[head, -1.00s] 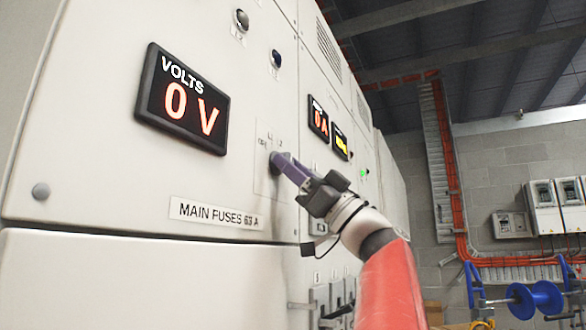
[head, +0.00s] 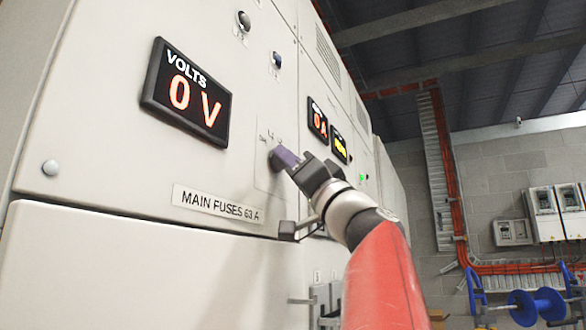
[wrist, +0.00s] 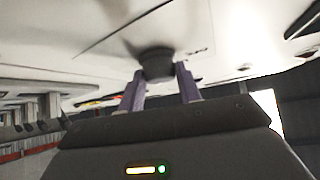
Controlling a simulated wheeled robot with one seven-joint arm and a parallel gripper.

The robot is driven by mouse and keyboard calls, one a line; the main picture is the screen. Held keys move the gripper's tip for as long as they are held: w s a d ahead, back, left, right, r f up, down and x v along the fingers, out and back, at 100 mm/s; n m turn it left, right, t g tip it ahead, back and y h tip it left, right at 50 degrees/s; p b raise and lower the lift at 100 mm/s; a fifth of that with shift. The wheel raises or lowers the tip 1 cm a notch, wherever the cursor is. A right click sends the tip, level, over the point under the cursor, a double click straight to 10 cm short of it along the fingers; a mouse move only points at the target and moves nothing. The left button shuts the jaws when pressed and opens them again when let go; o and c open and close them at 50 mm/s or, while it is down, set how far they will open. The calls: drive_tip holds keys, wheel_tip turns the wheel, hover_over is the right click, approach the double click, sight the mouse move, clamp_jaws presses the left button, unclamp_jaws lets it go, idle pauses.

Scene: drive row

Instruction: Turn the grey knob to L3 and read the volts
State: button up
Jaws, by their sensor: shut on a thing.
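The grey knob (wrist: 157,62) is on the cabinet panel, and my gripper (wrist: 160,82) is shut on it, one purple finger on each side in the wrist view. In the head view my gripper (head: 279,158) is at the knob, which its fingers mostly hide. Small position marks around the knob (head: 271,137) are partly visible but too small to read surely, so I cannot tell its setting. The volts display (head: 186,96) left of the knob reads 0 V in red digits.
A label reading MAIN FUSES 63 A (head: 217,204) is below the knob. A display showing 0 A (head: 318,121) is on the panel to the right. A blue reel (head: 537,303) stands at the lower right. Grey boxes (head: 555,212) hang on the block wall.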

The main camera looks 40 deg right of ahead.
drive_tip(key=shift+w+a+m+g+h+p, duration=0.1)
drive_tip(key=shift+m+g+h+p, duration=0.1)
drive_tip(key=shift+m+h, duration=0.9)
drive_tip(key=shift+a+m+g+h+p, duration=0.1)
drive_tip(key=shift+m+h+p, duration=0.05)
drive_tip(key=shift+m+h, duration=0.9)
drive_tip(key=shift+m, duration=0.35)
drive_tip(key=o, duration=1)
drive_tip(key=shift+w, duration=0.1)
drive_tip(key=b+v, duration=0.3)
drive_tip(key=v, duration=0.5)
drive_tip(key=shift+b, duration=0.3)
